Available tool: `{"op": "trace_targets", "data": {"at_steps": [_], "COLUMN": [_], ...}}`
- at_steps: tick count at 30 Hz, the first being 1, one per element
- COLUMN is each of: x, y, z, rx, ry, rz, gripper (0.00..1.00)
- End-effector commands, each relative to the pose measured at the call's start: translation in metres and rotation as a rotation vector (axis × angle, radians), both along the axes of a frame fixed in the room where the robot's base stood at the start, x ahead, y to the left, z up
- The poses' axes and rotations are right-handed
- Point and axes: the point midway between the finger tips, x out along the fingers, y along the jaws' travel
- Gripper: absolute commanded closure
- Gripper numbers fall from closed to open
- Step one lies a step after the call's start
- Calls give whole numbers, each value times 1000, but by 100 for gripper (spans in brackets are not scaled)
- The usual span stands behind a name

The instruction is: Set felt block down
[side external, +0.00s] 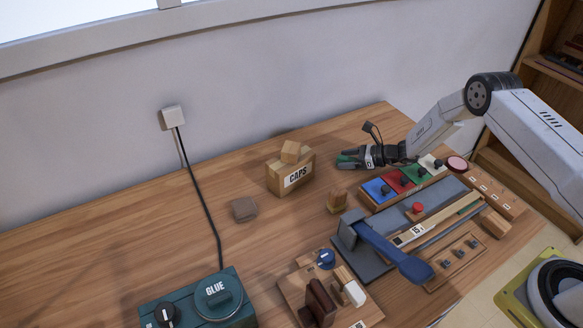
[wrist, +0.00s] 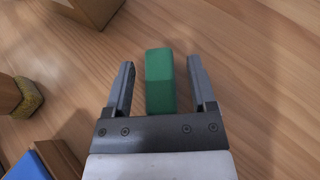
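A green block (wrist: 160,82), which looks like the felt block, lies between the two fingers of my gripper (wrist: 161,80) in the wrist view. There is a visible gap between the block and each finger, so the gripper is open around it. The block appears to rest on the wooden table, though its underside is hidden. In the side external view, my gripper (side external: 350,160) is low over the back right of the table, and a bit of green (side external: 344,164) shows at its fingertips.
A CAPS box (side external: 291,178) stands left of my gripper, with a grey-brown block (side external: 244,209) further left. A blue lever (side external: 388,250) and teal GLUE unit (side external: 190,308) lie nearer.

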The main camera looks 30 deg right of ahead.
Motion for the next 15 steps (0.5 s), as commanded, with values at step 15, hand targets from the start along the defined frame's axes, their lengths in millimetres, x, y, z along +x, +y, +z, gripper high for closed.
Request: {"op": "trace_targets", "data": {"at_steps": [15], "x": [-9], "y": [-10], "z": [9], "rx": [0], "ry": [0], "rz": [-2], "gripper": [28]}}
